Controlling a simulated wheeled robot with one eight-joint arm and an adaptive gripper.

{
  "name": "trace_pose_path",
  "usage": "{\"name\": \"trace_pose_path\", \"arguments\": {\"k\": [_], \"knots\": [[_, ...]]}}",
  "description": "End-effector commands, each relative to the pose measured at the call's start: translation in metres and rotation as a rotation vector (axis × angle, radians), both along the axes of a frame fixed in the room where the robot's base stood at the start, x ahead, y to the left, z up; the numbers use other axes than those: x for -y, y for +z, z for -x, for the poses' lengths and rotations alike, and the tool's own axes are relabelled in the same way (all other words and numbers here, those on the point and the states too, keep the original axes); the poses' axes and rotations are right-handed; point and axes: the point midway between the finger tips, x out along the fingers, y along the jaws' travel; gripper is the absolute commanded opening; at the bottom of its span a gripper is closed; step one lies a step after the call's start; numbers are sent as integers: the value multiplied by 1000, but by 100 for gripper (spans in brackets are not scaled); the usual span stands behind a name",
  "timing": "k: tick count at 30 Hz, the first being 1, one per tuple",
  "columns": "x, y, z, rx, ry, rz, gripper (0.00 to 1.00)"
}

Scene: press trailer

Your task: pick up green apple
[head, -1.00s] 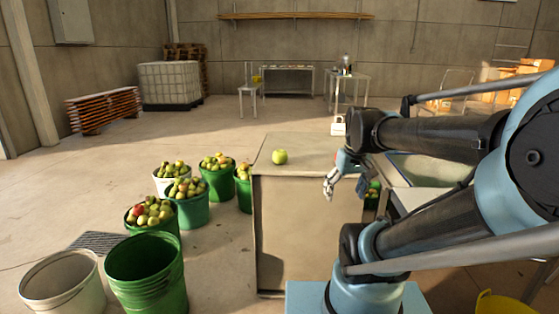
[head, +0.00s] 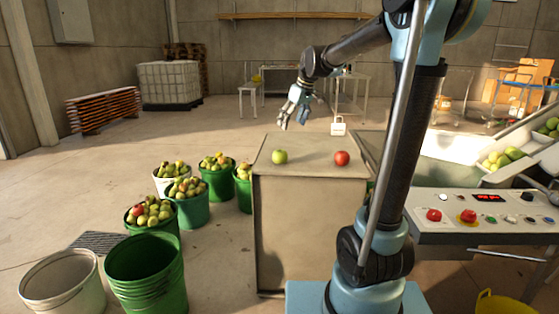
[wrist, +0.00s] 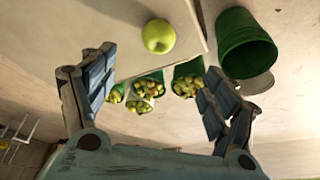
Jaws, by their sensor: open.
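The green apple (head: 280,157) sits on the left part of the top of a pale worktop (head: 310,146). My gripper (head: 292,120) is open and empty, above the worktop and a little above and beyond the apple in the head view. In the wrist view the green apple (wrist: 158,36) lies on the worktop near its edge, ahead of the open fingers (wrist: 150,95) and between them, apart from both. Nothing hides the apple in either view.
A red apple (head: 342,158) sits on the worktop to the right. Buckets of apples (head: 189,207) stand on the floor at left, with an empty green bucket (head: 146,275). A control panel (head: 480,217) and a trough of apples stand at right.

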Motion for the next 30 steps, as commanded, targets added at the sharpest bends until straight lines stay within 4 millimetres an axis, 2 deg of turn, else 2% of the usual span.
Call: {"name": "trace_pose_path", "arguments": {"k": [5, 21, 25, 30], "knots": [[-10, -4, -11, 7, 21, -2, 79], [-36, -88, -34, 7, 21, -2, 79], [-40, -103, -38, 6, 20, -2, 79], [-42, -112, -40, 6, 19, -3, 79]]}}
